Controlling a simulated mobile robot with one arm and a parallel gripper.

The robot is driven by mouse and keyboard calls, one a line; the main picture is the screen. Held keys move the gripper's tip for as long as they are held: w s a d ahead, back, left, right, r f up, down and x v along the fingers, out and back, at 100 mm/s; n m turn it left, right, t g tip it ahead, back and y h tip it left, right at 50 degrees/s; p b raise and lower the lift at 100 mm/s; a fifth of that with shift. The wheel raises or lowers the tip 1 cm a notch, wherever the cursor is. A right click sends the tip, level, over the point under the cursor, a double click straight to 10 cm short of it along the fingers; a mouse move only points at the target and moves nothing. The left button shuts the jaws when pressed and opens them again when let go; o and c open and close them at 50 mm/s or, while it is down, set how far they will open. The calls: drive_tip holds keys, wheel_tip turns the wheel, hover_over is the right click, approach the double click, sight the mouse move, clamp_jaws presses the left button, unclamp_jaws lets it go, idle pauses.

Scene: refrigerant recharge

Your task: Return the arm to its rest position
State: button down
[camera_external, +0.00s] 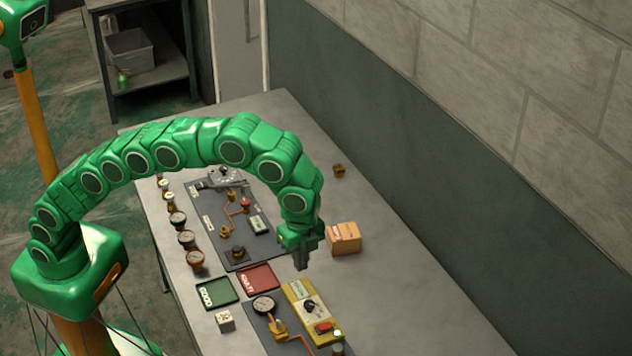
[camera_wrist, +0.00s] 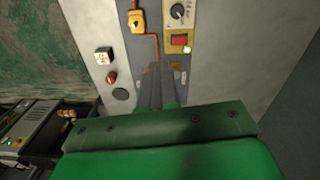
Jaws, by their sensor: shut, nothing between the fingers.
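My green arm arches from its base on the left over the grey workbench (camera_external: 390,300). My gripper (camera_external: 302,266) points down above the bench, a little left of a cardboard box (camera_external: 343,238). Its fingers are together and hold nothing. In the wrist view my gripper (camera_wrist: 158,75) reaches over the dark panel below the orange pipe. It is apart from the yellow unit (camera_wrist: 180,25) with a knob, a red switch and a lit green lamp.
A green tray (camera_external: 217,292) and a red tray (camera_external: 257,279) lie near my gripper. Several gauges (camera_external: 186,238) line the bench's left edge. A dark panel (camera_external: 215,225) with fittings lies behind. A wall stands right. The bench's right side is mostly clear.

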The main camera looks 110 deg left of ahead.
drive_tip(key=s+d+r+n, duration=0.2)
drive_tip(key=s+r, duration=0.1)
drive_tip(key=s, duration=1.1)
drive_tip(key=s+d+r+n, duration=0.1)
drive_tip(key=s+r+n, duration=0.15)
drive_tip(key=s, duration=1.15)
drive_tip(key=s+f+n, duration=0.1)
drive_tip(key=s+f, duration=0.2)
drive_tip(key=s, duration=1.1)
drive_tip(key=s+d+f+n+g, duration=0.1)
drive_tip(key=s+f, duration=0.3)
drive_tip(key=s, duration=1.1)
drive_tip(key=shift+s+d+f+n+g, duration=0.15)
drive_tip(key=shift+f+n+g, duration=0.15)
drive_tip(key=shift+n, duration=0.25)
